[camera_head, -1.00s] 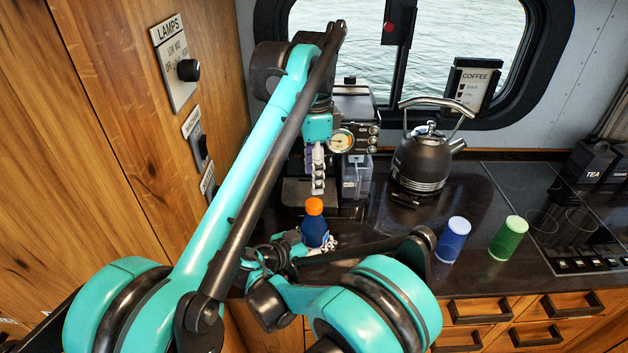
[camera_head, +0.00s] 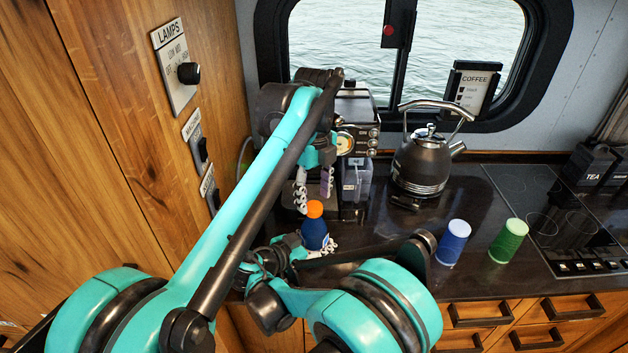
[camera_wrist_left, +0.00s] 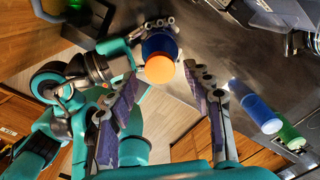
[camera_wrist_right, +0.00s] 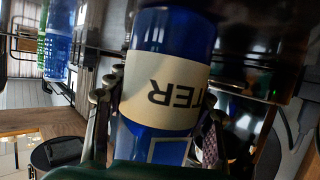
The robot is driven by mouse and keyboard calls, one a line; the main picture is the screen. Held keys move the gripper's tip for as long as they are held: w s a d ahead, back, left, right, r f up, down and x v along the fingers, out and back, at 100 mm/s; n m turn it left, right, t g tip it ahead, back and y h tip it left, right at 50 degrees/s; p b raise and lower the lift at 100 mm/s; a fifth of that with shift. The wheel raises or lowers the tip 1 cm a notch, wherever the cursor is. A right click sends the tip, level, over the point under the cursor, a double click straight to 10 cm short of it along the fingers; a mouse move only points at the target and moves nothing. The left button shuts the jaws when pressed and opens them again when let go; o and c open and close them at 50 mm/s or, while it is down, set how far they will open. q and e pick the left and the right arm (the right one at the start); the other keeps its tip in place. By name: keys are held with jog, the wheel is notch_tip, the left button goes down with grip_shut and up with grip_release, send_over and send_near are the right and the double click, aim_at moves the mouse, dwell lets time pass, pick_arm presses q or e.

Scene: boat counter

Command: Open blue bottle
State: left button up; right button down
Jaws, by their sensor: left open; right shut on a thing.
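The blue bottle (camera_head: 314,235) with an orange cap (camera_head: 314,209) stands upright at the counter's near left. My right gripper (camera_head: 318,250) is shut around its body, and the right wrist view shows the bottle's pale label (camera_wrist_right: 168,92) between the fingers (camera_wrist_right: 160,115). My left gripper (camera_head: 314,190) is open, its fingers pointing down just above and around the cap. In the left wrist view the cap (camera_wrist_left: 159,69) lies beyond the spread fingertips (camera_wrist_left: 165,80). I cannot tell whether a left finger touches it.
A blue cup (camera_head: 453,242) and a green cup (camera_head: 508,240) stand to the right on the dark counter. A kettle (camera_head: 421,165) and a coffee machine (camera_head: 357,125) stand behind. A wooden wall (camera_head: 110,130) is close on the left.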

aim_at(314, 209)
pick_arm(q)
jog(key=shift+f, duration=1.3)
